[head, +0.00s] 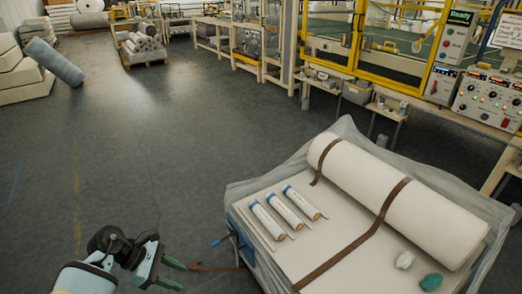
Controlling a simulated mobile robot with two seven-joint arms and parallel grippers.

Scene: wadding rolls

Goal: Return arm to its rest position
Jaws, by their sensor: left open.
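My left gripper (182,275) is at the bottom left of the head view, with its dark green fingers spread apart and pointing right. It is left of the cart or pallet that bears the wadding roll. A brown strap end (215,268) reaches out from the cart's side towards its fingertips; I cannot tell whether they touch. The large white wadding roll (395,200) lies on the covered top, with brown straps (355,242) across it. My right gripper is not in view.
Several blue-and-white tubes (285,213), a white lump (404,260) and a teal lump (431,282) lie on the cart top (325,240). A control panel (490,100) and yellow-framed machine stand at the right back. Rolls on a pallet (143,50) stand far off. The floor left of the cart is clear.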

